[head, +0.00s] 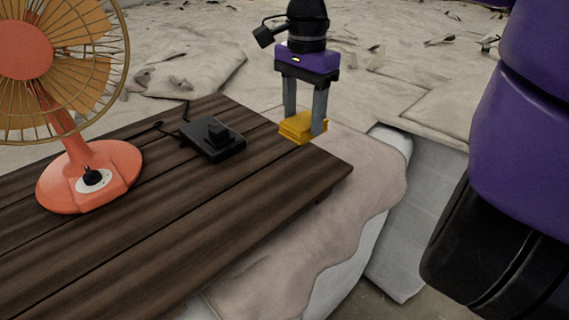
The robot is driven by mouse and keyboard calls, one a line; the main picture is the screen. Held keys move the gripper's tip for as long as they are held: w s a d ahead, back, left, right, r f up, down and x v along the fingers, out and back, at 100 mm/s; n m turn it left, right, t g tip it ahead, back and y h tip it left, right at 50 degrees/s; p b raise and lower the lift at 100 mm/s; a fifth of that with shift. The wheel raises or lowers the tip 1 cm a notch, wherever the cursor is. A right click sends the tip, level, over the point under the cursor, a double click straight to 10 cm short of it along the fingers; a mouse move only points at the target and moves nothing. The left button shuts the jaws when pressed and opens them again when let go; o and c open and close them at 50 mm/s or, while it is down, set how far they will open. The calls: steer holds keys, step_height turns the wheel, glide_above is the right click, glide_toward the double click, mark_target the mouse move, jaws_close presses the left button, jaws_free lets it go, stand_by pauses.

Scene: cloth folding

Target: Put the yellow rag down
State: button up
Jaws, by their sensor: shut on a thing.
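The yellow rag (297,126) is a small folded-looking yellow bundle in the head view, at the far right edge of the wooden table (190,227). My gripper (304,127) points down with its two grey fingers on either side of the rag and is shut on it. The rag is at about the height of the tabletop. I cannot tell whether it touches the table or is held slightly above it.
An orange fan (90,175) stands on the table's left side. A black box-like device (212,140) with a cable sits left of the rag. The table's front middle is clear. Pale cloth-like sheets (350,195) lie below the table's right edge.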

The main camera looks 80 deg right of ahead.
mark_target(301, 168)
step_height(301, 168, down, 10)
steer(key=b, duration=0.6)
steer(key=shift+s+r, duration=0.1)
steer(key=shift+r, duration=0.05)
steer(key=shift+c, duration=0.5)
steer(key=o, duration=1.3)
steer(key=r+p, duration=0.2)
steer(key=r, duration=0.1)
steer(key=r+p, duration=0.2)
steer(key=r, duration=0.2)
steer(key=shift+s+a+r, duration=0.1)
steer(key=shift+s+r, duration=0.1)
steer(key=shift+r, duration=0.1)
